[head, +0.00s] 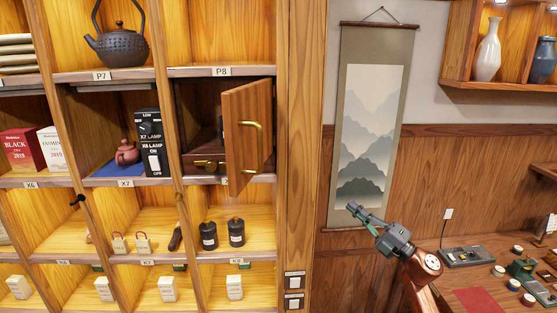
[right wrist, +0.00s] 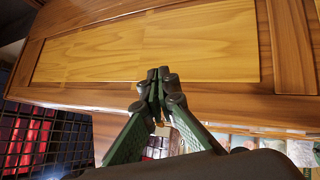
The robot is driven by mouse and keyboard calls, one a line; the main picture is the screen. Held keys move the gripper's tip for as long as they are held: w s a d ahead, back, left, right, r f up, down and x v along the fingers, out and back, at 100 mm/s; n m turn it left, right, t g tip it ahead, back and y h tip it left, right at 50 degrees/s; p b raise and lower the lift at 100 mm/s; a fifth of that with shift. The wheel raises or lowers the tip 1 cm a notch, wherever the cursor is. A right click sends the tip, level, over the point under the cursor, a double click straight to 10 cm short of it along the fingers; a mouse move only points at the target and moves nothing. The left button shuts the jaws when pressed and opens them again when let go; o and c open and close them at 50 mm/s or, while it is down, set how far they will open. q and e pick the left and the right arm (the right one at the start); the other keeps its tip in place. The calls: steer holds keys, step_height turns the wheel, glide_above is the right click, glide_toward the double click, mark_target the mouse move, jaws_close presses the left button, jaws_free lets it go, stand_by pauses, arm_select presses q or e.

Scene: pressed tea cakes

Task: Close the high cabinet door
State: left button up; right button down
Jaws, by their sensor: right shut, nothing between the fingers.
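The cabinet door (head: 246,138) is wooden with a brass handle (head: 253,138). It stands ajar, swung outward on the small dark cabinet (head: 197,118) under the P8 label. Part of the cabinet's inside, with small drawers with brass pulls (head: 207,164), shows to the left of the door. My right gripper (head: 356,213) is in front of the hanging scroll, well to the right of the door and lower, touching nothing that I can see. Its fingers are shut and empty in the right wrist view (right wrist: 158,80). My left gripper is in neither view.
A wooden post (head: 305,120) stands between the shelves and the hanging scroll (head: 372,130). The control box with switches (head: 150,142) and a small clay teapot (head: 126,152) sit left of the cabinet. A table (head: 480,262) with several small items is at lower right.

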steer(key=s+a+r+n+g+y, duration=0.25)
steer(key=s+r+n, duration=0.25)
steer(key=r, duration=0.3)
steer(key=s+a+r+n+g+y, duration=0.1)
steer(key=s+a+r+n+g, duration=0.3)
steer(key=r, duration=0.4)
steer(key=s+a+r+n+h+b, duration=0.1)
steer(key=s+a+r+n, duration=0.1)
steer(key=s+r+n, duration=0.45)
steer(key=s+a+r+n+h+b, duration=0.1)
steer(key=s+a+r, duration=0.2)
steer(key=s, duration=0.6)
steer(key=s+a+r+n+h+b, duration=0.1)
steer(key=s+a+r+n+h, duration=0.1)
steer(key=s+r+n, duration=0.35)
steer(key=w+a+p, duration=0.2)
steer(key=a+p, duration=0.1)
steer(key=a, duration=0.3)
steer(key=w+a+f+m+p, duration=0.1)
steer(key=w+a+p, duration=0.1)
steer(key=a, duration=0.4)
steer(key=shift+w+a+f+m+g+p, duration=0.3)
steer(key=shift+w+g+p, duration=0.1)
steer(key=shift+w, duration=0.2)
steer(key=shift+d, duration=0.1)
